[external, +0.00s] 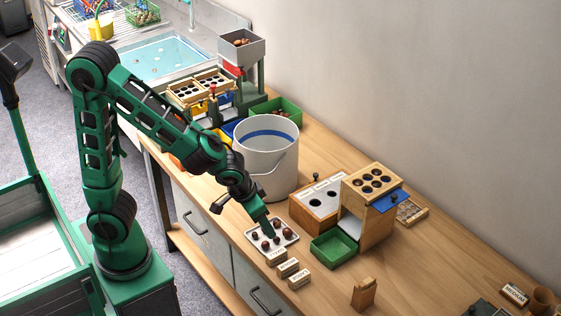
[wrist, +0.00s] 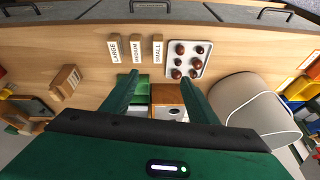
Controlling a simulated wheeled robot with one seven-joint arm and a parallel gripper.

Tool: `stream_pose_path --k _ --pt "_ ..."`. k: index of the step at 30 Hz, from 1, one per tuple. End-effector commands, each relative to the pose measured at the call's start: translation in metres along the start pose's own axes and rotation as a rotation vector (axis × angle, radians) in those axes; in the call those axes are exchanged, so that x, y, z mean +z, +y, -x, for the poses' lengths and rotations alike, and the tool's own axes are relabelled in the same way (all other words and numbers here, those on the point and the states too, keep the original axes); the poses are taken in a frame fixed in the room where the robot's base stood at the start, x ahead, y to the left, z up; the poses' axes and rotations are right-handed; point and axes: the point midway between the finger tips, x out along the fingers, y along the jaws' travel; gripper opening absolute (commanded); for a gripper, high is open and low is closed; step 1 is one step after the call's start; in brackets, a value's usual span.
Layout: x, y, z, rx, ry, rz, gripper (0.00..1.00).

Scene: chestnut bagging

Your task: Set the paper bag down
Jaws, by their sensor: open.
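A small brown upright object (external: 363,293), seemingly the paper bag, stands on the table near the front, right of the label blocks. It also shows at left in the wrist view (wrist: 66,82). My gripper (external: 268,230) points down over the white tray (external: 289,237) of chestnuts, well to the left of the bag. In the wrist view my gripper (wrist: 162,84) has its two green fingers spread wide, with nothing between them. The bag is apart from both fingers. Whether anything is in the bag cannot be seen.
Label blocks (external: 288,267) lie beside the tray. A green bin (external: 333,249) stands before a wooden box (external: 370,215) with holes. A white bucket (external: 266,160) stands behind my gripper. Bare table surrounds the bag.

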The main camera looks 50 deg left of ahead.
Motion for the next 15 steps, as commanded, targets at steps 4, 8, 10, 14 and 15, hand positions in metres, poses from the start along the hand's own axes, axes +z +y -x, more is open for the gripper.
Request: stream_pose_path --k 4,8,10,14,15 --pt "0.043 -0.036 0.037 0.043 -0.116 -0.090 0.54" --pt "0.086 -0.060 0.067 0.081 -0.206 -0.195 0.54" --pt "0.109 -0.071 0.081 0.099 -0.246 -0.254 0.54" --pt "0.145 -0.084 0.101 0.124 -0.305 -0.349 0.54" --pt "0.153 -0.087 0.105 0.129 -0.319 -0.371 0.54"
